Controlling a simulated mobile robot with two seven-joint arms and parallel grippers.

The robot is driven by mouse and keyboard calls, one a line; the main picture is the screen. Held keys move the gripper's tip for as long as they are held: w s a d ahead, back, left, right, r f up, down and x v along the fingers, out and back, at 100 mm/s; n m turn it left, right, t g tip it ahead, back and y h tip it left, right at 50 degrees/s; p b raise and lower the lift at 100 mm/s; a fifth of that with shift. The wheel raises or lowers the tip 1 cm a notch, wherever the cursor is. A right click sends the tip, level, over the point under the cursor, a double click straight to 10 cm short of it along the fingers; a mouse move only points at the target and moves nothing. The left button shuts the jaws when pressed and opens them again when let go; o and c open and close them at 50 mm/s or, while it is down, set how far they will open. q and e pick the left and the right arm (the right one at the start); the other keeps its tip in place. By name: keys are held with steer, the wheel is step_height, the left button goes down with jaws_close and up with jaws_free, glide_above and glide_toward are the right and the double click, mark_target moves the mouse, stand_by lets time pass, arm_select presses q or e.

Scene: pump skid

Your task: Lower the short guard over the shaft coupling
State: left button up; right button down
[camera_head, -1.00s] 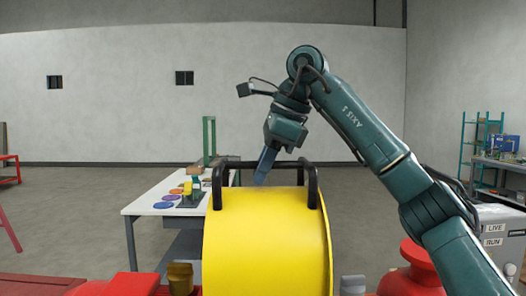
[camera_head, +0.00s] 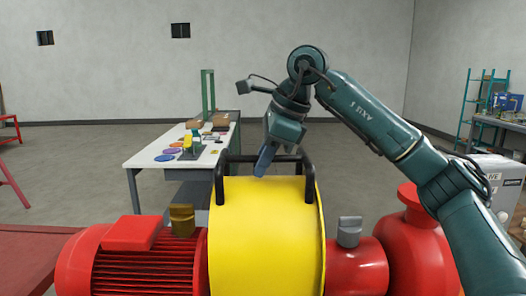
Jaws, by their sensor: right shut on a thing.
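The short guard (camera_head: 265,235) is a yellow curved cover with a black handle frame (camera_head: 219,182) on top. It is upright between the red ribbed motor (camera_head: 150,268) on the left and the red pump housing (camera_head: 355,268) on the right. My right gripper (camera_head: 265,160) points down at the guard's top, shut on the handle frame's far bar; the exact contact is small and hard to see. The shaft coupling is hidden by the guard, so any gap beneath cannot be judged. My left gripper is out of view.
A brass-coloured fitting (camera_head: 182,220) stands left of the guard, and a grey fitting (camera_head: 349,231) stands to its right. A red flanged pump part (camera_head: 412,235) is close to my right arm. A white table (camera_head: 150,157) with small parts stands behind left.

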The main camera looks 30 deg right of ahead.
mark_target(263, 180)
step_height(263, 180, down, 2)
steer(key=shift+b, duration=0.55)
step_height(263, 180, down, 2)
steer(key=shift+f+b, duration=0.25)
steer(key=shift+b, duration=0.65)
step_height(263, 180, down, 2)
steer(key=shift+f+b, duration=0.2)
steer(key=shift+b, duration=0.65)
steer(key=shift+f+b, duration=0.45)
steer(key=shift+f, duration=0.2)
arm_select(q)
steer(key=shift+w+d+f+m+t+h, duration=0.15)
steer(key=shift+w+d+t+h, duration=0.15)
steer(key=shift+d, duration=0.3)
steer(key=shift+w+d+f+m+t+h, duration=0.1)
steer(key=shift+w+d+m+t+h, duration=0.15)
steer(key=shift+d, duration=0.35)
arm_select(e)
steer(key=shift+f, duration=0.15)
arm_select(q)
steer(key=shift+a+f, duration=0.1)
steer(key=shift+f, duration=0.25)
arm_select(e)
steer(key=shift+a+f, duration=0.15)
steer(key=shift+f, duration=0.25)
